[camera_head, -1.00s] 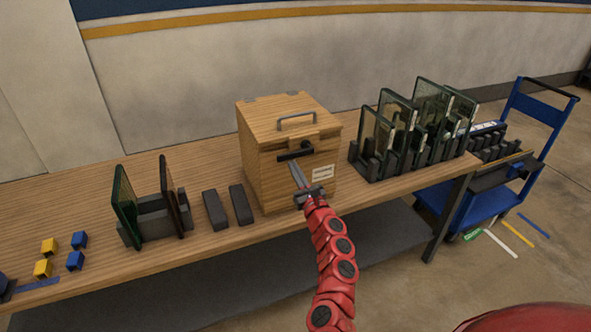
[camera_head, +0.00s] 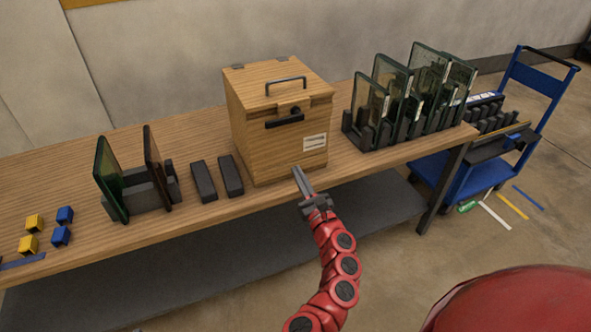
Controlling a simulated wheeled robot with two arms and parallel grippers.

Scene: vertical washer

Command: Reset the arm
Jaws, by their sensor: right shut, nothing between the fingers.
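My right gripper (camera_head: 298,172) is at the end of the red arm that comes up from the bottom of the head view. Its fingers are shut with nothing between them. It is in front of the lower front edge of a wooden box (camera_head: 250,140), below the black latch (camera_head: 285,121). I cannot tell whether the fingertips touch the box or the table edge. The box lid is shut, with a metal handle (camera_head: 286,83) on top. My left gripper is not in view.
The wooden table (camera_head: 60,180) holds a rack with several glass panes (camera_head: 425,80) at right, two dark blocks (camera_head: 204,182), two panes in a holder (camera_head: 140,198) and small yellow and blue cubes (camera_head: 65,215). A blue cart (camera_head: 480,180) stands at right.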

